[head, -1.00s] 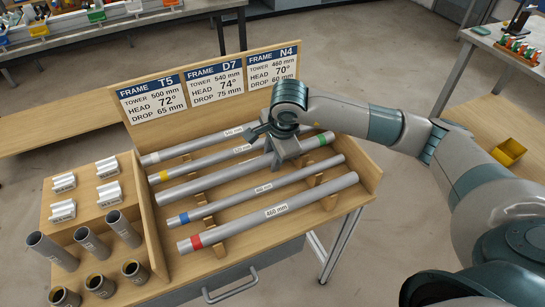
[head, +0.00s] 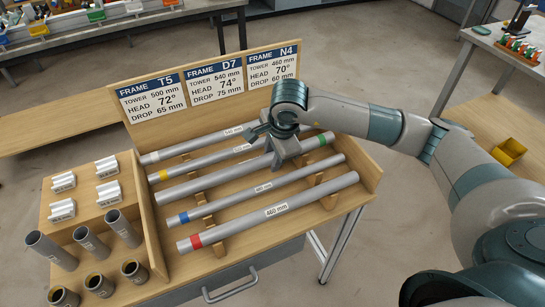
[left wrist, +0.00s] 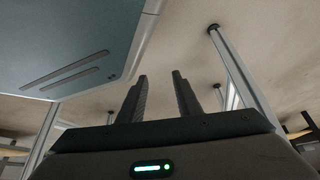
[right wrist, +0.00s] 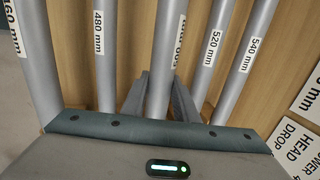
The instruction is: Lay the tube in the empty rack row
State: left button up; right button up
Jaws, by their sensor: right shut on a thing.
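A grey tube (head: 205,182) with a green band near its right end lies along the middle row of the wooden rack (head: 228,187). My right gripper (head: 284,160) is shut on this tube, right of its middle. In the right wrist view the tube (right wrist: 168,45) runs between the two fingers, and its label is partly hidden. Whether the tube bears fully on its supports cannot be told.
Beside it lie tubes marked 540 mm (right wrist: 252,50), 520 mm (right wrist: 214,45), 480 mm (head: 250,191) and 460 mm (head: 265,213). A sign board (head: 205,83) stands behind. Short cups (head: 88,243) and pale blocks (head: 107,193) stand at left.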

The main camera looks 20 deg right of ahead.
pick_arm(q)
jog(key=shift+f, duration=0.2)
pick_arm(e)
jog(key=shift+f, duration=0.15)
pick_arm(q)
jog(key=shift+r, duration=0.1)
pick_arm(e)
jog(key=o, duration=1.2)
jog(key=shift+c, duration=0.2)
pick_arm(q)
jog(key=shift+w, duration=0.2)
pick_arm(e)
jog(key=shift+r, duration=0.25)
pick_arm(q)
jog(key=w+d+r+t+b, duration=0.1)
jog(key=w+r+b, duration=0.1)
jog(key=w, duration=0.3)
jog(key=shift+w+d+b, duration=0.25)
jog(key=shift+w+b, duration=0.15)
jog(key=shift+b, duration=0.2)
pick_arm(e)
jog(key=v, duration=1.7)
